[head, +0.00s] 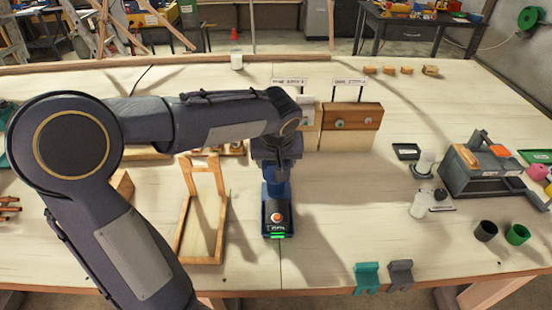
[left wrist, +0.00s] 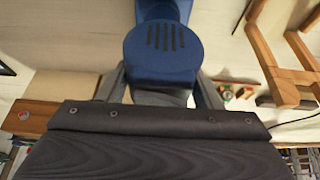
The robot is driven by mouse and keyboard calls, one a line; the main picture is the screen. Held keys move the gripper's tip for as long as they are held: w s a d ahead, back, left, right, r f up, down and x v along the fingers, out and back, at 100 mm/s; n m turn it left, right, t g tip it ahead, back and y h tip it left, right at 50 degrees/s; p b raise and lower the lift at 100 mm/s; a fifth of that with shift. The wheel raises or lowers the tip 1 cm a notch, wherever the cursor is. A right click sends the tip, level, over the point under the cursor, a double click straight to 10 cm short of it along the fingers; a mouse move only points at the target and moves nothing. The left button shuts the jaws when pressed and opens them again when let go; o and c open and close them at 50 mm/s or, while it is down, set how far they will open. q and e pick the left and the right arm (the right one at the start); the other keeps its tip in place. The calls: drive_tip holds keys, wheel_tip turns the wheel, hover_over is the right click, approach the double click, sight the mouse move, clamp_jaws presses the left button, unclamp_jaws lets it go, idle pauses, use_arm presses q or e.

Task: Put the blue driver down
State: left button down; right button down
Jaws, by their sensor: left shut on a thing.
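The blue driver (head: 277,189) is upright below my left gripper (head: 277,166), which is shut on it. In the left wrist view the driver's round blue body (left wrist: 163,53) with dark slots is between the two grey fingers. Just below it in the head view is a dark block with blue sides (head: 277,216), an orange spot and a green strip at its front. I cannot tell whether this block is the driver's foot or a separate thing, nor whether the driver touches the table. My right gripper is not in view.
A wooden frame (head: 181,246) stands left of the driver. Wooden blocks with knobs (head: 352,138) stand behind it. A grey tool carrier (head: 468,178) and dark and green cups (head: 517,234) are at the right. Teal and grey hooks (head: 366,277) sit at the front edge. The table (head: 335,215) right of the driver is clear.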

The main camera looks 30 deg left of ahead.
use_arm(q)
drive_tip(key=shift+c, duration=2.1)
unclamp_jaws()
drive_tip(key=v, duration=1.1)
drive_tip(key=s+d+f+m+t+h, duration=0.1)
drive_tip(key=s+d+f+m+h, duration=0.1)
drive_tip(key=s+f, duration=0.3)
drive_tip(key=s+d+f+m+h, duration=0.2)
drive_tip(key=s+f, duration=0.4)
drive_tip(key=s, duration=0.7)
drive_tip(key=shift+s+d+m+t+h, duration=0.35)
drive_tip(key=shift+d+h, duration=0.25)
drive_tip(key=shift+h, duration=0.5)
